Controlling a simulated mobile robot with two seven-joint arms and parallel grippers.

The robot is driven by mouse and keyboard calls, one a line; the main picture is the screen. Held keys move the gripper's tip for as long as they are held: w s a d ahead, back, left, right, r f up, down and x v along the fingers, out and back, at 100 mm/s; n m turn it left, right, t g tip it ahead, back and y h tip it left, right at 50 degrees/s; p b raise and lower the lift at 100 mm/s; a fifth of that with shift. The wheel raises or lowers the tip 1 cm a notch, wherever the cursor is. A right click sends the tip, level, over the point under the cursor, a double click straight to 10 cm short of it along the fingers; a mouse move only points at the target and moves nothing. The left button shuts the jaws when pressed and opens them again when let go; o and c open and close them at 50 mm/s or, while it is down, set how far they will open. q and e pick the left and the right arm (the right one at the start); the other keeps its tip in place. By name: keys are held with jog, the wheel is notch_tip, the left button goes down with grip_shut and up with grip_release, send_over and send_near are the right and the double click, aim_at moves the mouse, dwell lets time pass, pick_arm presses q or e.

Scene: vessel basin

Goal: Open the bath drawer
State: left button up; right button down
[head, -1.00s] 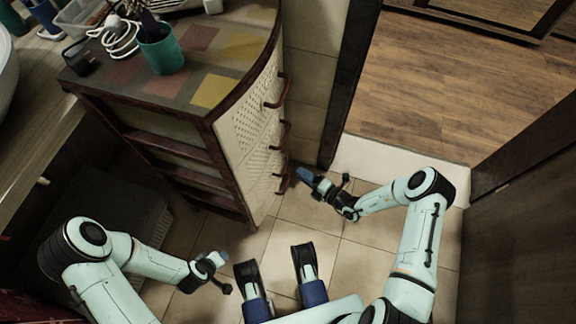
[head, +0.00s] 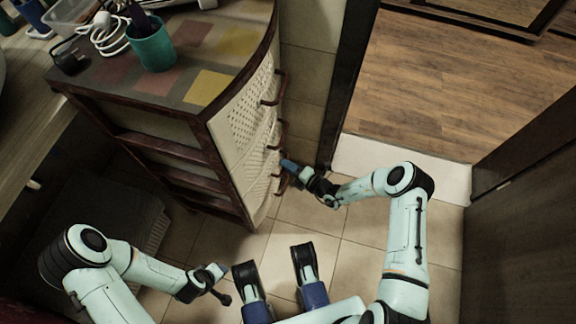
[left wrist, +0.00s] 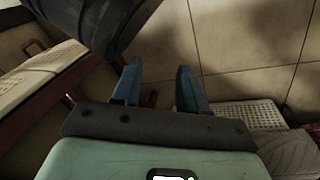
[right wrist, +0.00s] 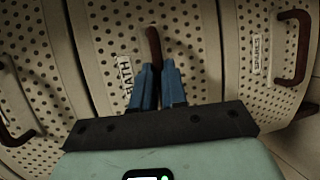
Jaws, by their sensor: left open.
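The bath drawer (right wrist: 190,40) shows in the right wrist view as a pale perforated front with a "BATH" label. Its brown upright handle (right wrist: 154,45) is in the middle of that view. My right gripper (right wrist: 159,72) has its blue fingers close together with the handle between the tips, shut on it. In the head view, the right gripper (head: 288,166) is against the curved front of the drawer cabinet (head: 243,115), partly covering the lower part. My left gripper (head: 219,271) is low over the floor, away from the cabinet; the left wrist view shows its fingers (left wrist: 157,82) apart and empty.
A spares drawer (right wrist: 262,35) with its own handle is beside the bath drawer in the right wrist view. A teal cup (head: 152,48) and a white cable (head: 108,35) are on the cabinet top. Tiled floor (head: 335,235) is clear before the cabinet.

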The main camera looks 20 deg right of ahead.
pick_arm(q)
jog(key=shift+s+a+f+b, duration=0.1)
jog(key=shift+s+f+b, duration=0.25)
jog(key=shift+s+f, duration=0.25)
pick_arm(e)
jog(key=s+d, duration=0.8)
jog(key=d, duration=0.3)
jog(key=s+d, duration=0.7)
jog(key=d, duration=0.5)
jog(key=shift+s, duration=0.35)
jog(key=shift+d, duration=0.1)
jog(key=c, duration=1.2)
grip_release()
jog(key=shift+o, duration=0.2)
pick_arm(q)
jog(key=shift+t, duration=0.4)
jog(key=w+r, duration=0.1)
jog(key=w+r+p, duration=0.1)
jog(key=w+r, duration=0.1)
jog(key=shift+w+d+r+p, duration=0.15)
jog(key=shift+w+d+p, duration=0.15)
jog(key=shift+p, duration=0.1)
pick_arm(e)
jog(key=v, duration=1.3)
jog(key=shift+s, duration=0.2)
jog(key=shift+d, duration=0.1)
pick_arm(q)
jog(key=shift+s, duration=0.15)
